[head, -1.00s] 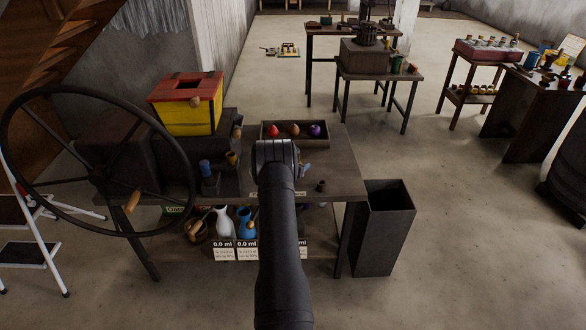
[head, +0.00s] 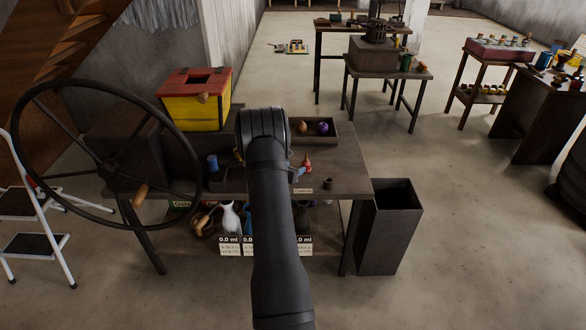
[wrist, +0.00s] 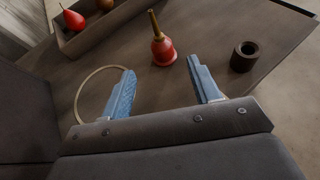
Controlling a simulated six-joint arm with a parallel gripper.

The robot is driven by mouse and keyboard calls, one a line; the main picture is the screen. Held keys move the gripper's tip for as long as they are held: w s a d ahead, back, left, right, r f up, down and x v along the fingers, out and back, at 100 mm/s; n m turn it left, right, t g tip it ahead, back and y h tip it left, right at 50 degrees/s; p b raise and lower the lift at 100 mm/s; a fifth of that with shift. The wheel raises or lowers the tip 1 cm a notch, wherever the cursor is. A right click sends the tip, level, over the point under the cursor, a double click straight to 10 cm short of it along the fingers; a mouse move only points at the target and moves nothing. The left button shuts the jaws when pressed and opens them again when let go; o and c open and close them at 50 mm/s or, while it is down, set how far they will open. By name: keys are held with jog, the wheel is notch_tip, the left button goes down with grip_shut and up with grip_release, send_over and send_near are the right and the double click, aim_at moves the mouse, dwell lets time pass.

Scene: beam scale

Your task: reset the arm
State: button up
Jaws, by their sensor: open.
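My gripper (wrist: 160,68) is open in the wrist view, with two blue fingers apart and nothing between them. In the head view my dark arm hides most of it; only a bit of blue finger shows. A red bell-shaped thing with a yellowish handle (wrist: 164,48) stands upright on the table just beyond the fingers. It also shows in the head view (head: 307,166), right of my arm. A small dark cup (wrist: 245,56) stands to its right.
A wooden tray (head: 336,134) holds a brown and a purple piece; the wrist view also shows a red one (wrist: 74,20). A yellow box (head: 195,111) and a large handwheel (head: 110,226) stand left. A dark bin (head: 394,228) stands right. A thin tan loop (wrist: 80,95) shows beside the left finger.

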aim_at(304, 162)
dwell(0.3)
jog(key=x, duration=1.1)
jog(key=shift+w+d+f, duration=0.2)
jog(key=shift+w+d, duration=0.05)
jog(key=shift+w, duration=0.15)
jog(key=shift+f, duration=0.15)
jog(key=shift+r, duration=0.25)
